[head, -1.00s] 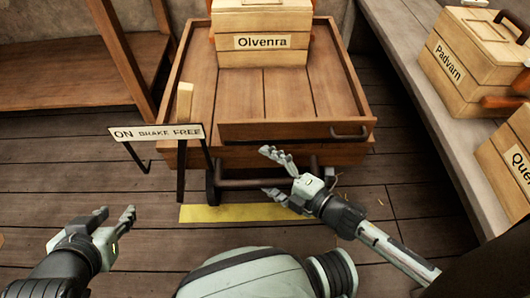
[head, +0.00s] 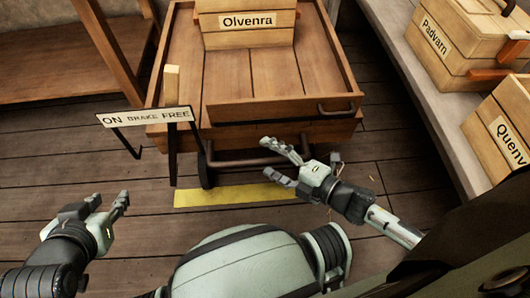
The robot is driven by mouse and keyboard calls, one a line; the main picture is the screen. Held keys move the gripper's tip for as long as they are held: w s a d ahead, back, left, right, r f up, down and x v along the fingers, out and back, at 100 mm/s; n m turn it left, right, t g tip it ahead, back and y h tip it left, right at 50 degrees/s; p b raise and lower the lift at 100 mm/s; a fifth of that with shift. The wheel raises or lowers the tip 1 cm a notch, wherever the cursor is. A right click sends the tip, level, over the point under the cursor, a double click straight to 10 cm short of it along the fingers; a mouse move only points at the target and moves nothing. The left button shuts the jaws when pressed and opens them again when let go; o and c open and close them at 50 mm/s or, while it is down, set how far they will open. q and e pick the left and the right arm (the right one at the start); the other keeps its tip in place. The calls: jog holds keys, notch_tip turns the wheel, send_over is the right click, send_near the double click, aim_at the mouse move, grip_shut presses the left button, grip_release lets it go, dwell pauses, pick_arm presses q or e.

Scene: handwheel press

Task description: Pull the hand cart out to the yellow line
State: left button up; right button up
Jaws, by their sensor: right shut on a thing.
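The wooden hand cart (head: 357,119) stands in the middle of the head view, carrying a crate labelled "Olvenra" (head: 248,36). A dark handle bar (head: 235,163) runs low along its near side. The yellow line (head: 225,196) lies on the floor just nearer than the bar. My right gripper (head: 286,163) is at the bar's right end, its fingers above and below it, shut on the bar; the exact contact is hard to see. A brake lever (head: 172,80) stands behind the "ON BRAKE FREE" plate (head: 145,117), towards FREE. My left gripper (head: 106,202) is open and empty, lower left.
A bench on the right holds crates labelled "Padvarn" (head: 450,55) and "Quenv..." (head: 500,135). A wooden bench (head: 60,75) stands at the far left. The plank floor (head: 90,168) left of the plate is clear. My own body fills the bottom middle.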

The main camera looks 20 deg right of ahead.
jog(key=shift+w+d+r, duration=0.1)
jog(key=shift+d+r, duration=0.1)
jog(key=shift+r, duration=0.25)
jog(key=shift+d+r, duration=0.15)
jog(key=shift+r, duration=0.3)
jog(key=shift+c, duration=1.4)
jog(key=shift+s+d+f, duration=0.1)
jog(key=shift+s+d, duration=0.3)
jog(key=shift+s, duration=0.45)
jog(key=shift+s+d, duration=0.4)
jog(key=shift+s, duration=0.35)
jog(key=shift+s+d, duration=0.35)
jog(key=shift+s, duration=0.35)
jog(key=shift+p, duration=0.4)
jog(key=shift+s, duration=0.1)
